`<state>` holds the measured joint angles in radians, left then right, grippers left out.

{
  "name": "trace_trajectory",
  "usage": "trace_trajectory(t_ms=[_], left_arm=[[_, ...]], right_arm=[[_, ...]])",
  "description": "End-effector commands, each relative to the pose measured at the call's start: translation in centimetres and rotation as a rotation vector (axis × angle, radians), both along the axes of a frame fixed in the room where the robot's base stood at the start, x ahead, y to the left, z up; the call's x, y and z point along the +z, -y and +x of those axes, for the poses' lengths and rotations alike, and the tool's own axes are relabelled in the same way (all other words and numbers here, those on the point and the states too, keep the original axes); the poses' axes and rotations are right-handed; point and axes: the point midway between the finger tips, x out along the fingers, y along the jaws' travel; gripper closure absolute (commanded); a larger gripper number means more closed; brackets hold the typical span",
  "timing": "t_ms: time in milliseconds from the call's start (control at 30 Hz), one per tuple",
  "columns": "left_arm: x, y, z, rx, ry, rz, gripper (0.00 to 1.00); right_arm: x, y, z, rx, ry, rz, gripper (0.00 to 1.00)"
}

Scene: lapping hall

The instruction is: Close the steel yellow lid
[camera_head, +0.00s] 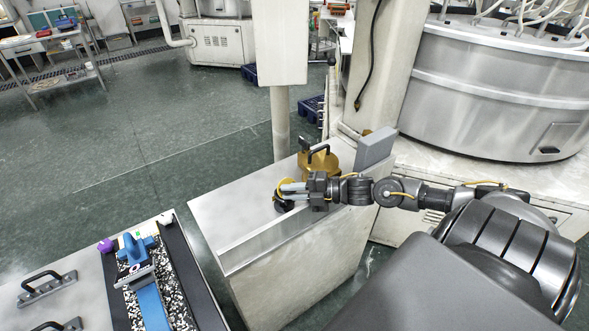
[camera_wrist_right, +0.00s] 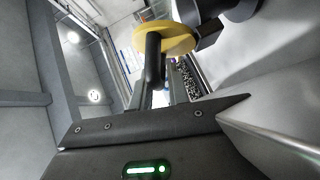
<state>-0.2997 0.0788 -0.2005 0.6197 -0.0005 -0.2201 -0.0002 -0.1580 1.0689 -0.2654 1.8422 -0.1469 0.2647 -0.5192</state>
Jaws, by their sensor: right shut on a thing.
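A thin yellow disc-shaped lid (camera_wrist_right: 178,42) with a black bar handle (camera_wrist_right: 152,62) shows at my right fingertips in the right wrist view. In the head view my right gripper (camera_head: 289,191) reaches left over the steel cabinet top and is shut; it appears shut on the lid's handle. Only a thin yellow curve (camera_head: 277,190) and a dark round part show there. Behind the gripper stands a gold-yellow piece (camera_head: 320,160) with a black handle; how it relates to the lid is unclear. My left gripper is not in view.
The cabinet's steel top (camera_head: 230,215) is bare at its left. A grey upright panel (camera_head: 376,150) stands behind my right arm. A cart at lower left bears a tray (camera_head: 185,270) of dark chips with a blue tool. A large steel drum (camera_head: 490,90) stands at right.

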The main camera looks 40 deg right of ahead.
Motion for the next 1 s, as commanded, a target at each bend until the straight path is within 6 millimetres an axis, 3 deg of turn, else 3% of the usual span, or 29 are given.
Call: trace_trajectory(t_ms=[33,400,700,1000], left_arm=[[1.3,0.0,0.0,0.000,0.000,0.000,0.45],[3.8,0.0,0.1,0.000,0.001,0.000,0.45],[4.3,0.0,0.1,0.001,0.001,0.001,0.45],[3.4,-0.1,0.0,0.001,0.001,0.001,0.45]], right_arm=[[1.9,0.3,0.9,-0.006,-0.014,0.004,1.00],[1.7,0.6,3.1,-0.009,-0.363,0.045,1.00],[0.8,0.7,4.8,-0.010,-0.649,0.079,1.00],[-0.3,0.8,6.0,-0.010,-0.895,0.106,1.00]])
